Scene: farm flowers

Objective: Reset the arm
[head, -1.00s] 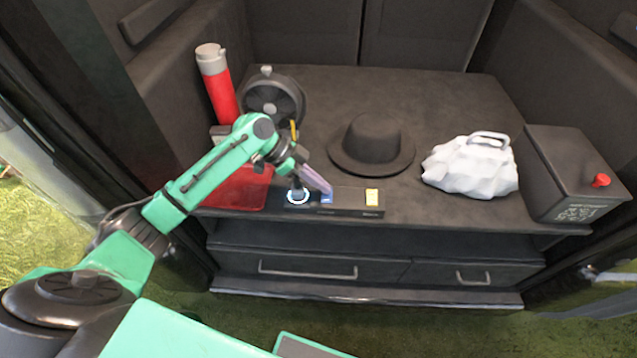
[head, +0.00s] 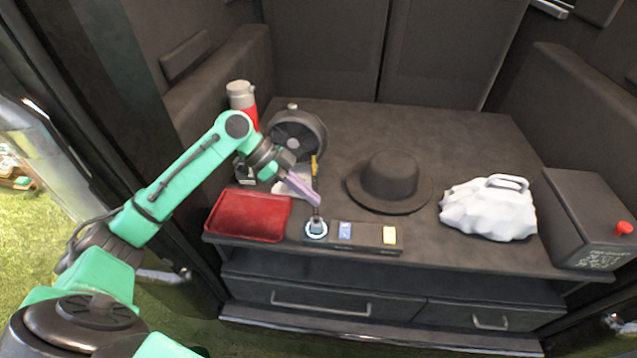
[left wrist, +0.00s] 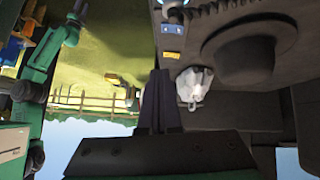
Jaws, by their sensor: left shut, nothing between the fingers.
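My left arm (head: 185,175) is green and reaches in from the left over the front left of the dark shelf. Its gripper (head: 316,200) is shut and empty, with purple-grey fingers pointing down and right. The tips are just above a dark switch panel (head: 365,237) at the shelf's front edge. The panel bears a glowing round switch (head: 315,229), a blue switch (head: 345,231) and a yellow one (head: 389,235). In the left wrist view, the shut fingers (left wrist: 158,80) show in the middle, and the blue switch (left wrist: 172,29) is near the top. My right gripper is not seen.
A red tray (head: 248,216) lies left of the panel. A red and grey flask (head: 243,100) and a round dark device (head: 297,134) stand behind.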

